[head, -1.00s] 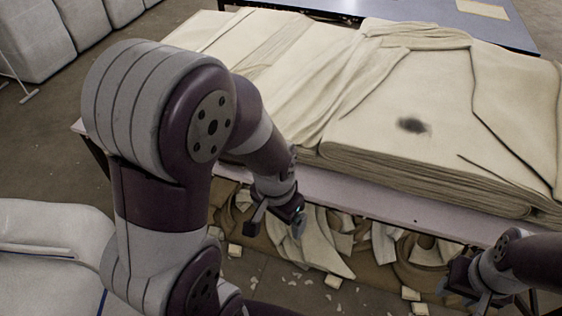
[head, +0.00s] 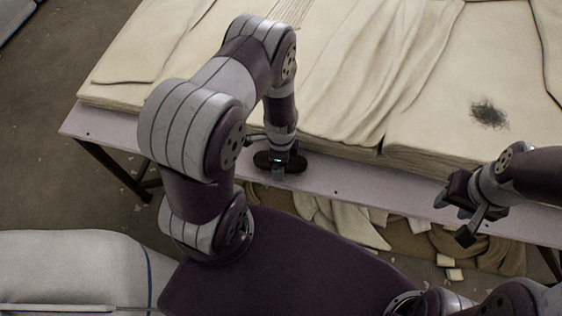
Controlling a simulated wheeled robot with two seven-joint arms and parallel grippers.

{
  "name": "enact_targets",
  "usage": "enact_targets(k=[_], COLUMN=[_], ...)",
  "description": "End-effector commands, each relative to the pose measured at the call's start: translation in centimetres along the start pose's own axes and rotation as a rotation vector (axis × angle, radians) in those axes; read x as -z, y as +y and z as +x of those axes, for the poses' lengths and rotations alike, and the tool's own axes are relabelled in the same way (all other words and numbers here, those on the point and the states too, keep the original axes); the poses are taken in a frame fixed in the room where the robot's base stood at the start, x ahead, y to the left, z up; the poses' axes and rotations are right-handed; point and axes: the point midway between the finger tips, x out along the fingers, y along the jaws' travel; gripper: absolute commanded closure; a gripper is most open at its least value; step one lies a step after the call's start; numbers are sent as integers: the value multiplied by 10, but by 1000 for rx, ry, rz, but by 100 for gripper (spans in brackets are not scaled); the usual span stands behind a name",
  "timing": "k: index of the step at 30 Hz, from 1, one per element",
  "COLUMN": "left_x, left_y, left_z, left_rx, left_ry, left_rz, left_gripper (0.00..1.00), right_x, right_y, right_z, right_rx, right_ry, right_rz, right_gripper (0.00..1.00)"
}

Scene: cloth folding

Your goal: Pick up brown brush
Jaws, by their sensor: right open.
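I cannot make out a brown brush anywhere in view; part of the table behind my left arm is hidden. My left gripper (head: 278,176) points down over the front edge strip of the table, just in front of the cloth stack. Its fingers are small and mostly hidden under its dark hand, so I cannot tell whether it is open. My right gripper (head: 462,222) is open and empty, at the right, in front of the table edge. A cream cloth stack (head: 425,75) with a dark smudge (head: 489,113) covers most of the table.
The table's pale front edge (head: 105,132) is bare at the left. Cream cloth scraps (head: 345,222) lie below the table. A pale padded block (head: 70,265) stands at the lower left. The floor at the left is clear.

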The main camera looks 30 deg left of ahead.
Motion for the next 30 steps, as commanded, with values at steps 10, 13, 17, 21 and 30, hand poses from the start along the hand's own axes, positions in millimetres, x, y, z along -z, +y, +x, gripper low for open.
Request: enact_targets(k=[10, 13, 17, 21, 30], left_x=[0, 0, 0, 0, 0], left_y=[0, 0, 0, 0, -1], left_z=[14, 14, 13, 13, -10], left_rx=[1, 1, 1, 1, 4], left_ry=[1, 1, 1, 1, 1], left_rz=[-2, -2, -2, -2, -1], left_gripper=[11, 43, 66, 66, 66], right_x=[0, 0, 0, 0, 0], right_y=[0, 0, 0, 0, 0], right_z=[1, 1, 1, 1, 0], right_rx=[0, 0, 0, 0, 0], right_ry=[0, 0, 0, 0, 0], right_rz=[0, 0, 0, 0, 0], right_gripper=[57, 57, 57, 57, 57])
